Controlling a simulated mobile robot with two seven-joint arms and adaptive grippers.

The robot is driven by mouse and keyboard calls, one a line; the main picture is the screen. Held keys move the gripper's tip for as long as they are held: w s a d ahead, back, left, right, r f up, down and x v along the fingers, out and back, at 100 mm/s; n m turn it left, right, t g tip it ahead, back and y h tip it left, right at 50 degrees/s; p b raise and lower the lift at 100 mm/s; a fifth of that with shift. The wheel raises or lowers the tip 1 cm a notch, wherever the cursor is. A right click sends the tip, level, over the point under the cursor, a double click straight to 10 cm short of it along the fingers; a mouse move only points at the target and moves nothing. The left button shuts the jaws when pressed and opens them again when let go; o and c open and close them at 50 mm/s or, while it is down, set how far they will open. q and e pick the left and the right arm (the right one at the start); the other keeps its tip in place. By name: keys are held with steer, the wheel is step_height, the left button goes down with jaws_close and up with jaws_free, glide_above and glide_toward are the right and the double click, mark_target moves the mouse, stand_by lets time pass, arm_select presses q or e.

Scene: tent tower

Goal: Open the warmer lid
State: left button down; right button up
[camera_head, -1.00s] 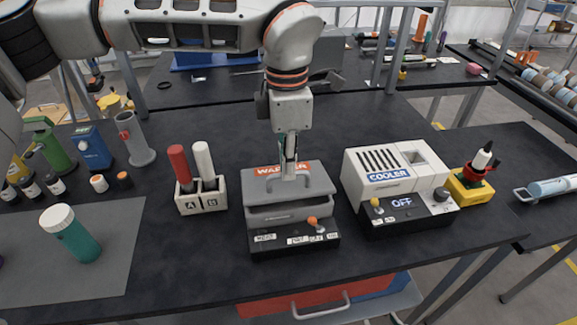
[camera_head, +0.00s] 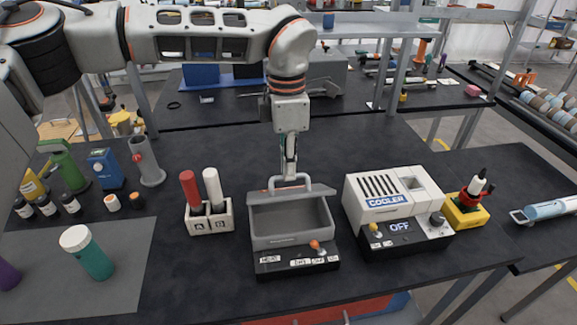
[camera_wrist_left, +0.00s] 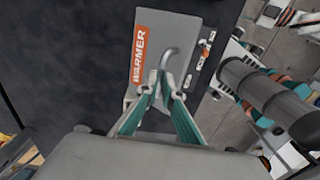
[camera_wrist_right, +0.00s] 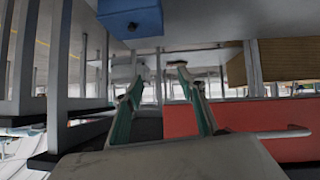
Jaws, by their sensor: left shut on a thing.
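The warmer (camera_head: 290,248) is a grey box with a black control front on the bench. Its lid (camera_head: 318,191) is raised and tilted up at the back, so the open cavity shows. My left gripper (camera_head: 290,178) is shut on the lid handle (camera_head: 275,182) above the rear of the box. In the left wrist view the fingers (camera_wrist_left: 162,88) close on the curved handle (camera_wrist_left: 170,56), beside the orange WARMER label (camera_wrist_left: 138,55). My right gripper (camera_wrist_right: 152,75) shows only in its own wrist view, with its fingers apart and nothing between them.
The white cooler (camera_head: 395,205) stands close to the right of the warmer. A rack (camera_head: 209,217) with a red and a white tube stands to the left. A teal bottle (camera_head: 92,258) stands on the grey mat (camera_head: 120,290). The bench behind the warmer is clear.

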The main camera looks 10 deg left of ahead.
arm_select(q)
steer(key=shift+w+a+f, duration=0.2)
steer(key=shift+f, duration=0.2)
steer(key=c, duration=2.2)
jaws_free()
steer(key=shift+c, duration=0.2)
steer(key=shift+o, duration=0.4)
steer(key=shift+w+f, duration=0.1)
steer(key=shift+w, duration=0.2)
steer(key=shift+s, duration=0.1)
steer(key=shift+r, duration=0.2)
step_height(320, 180, up, 12)
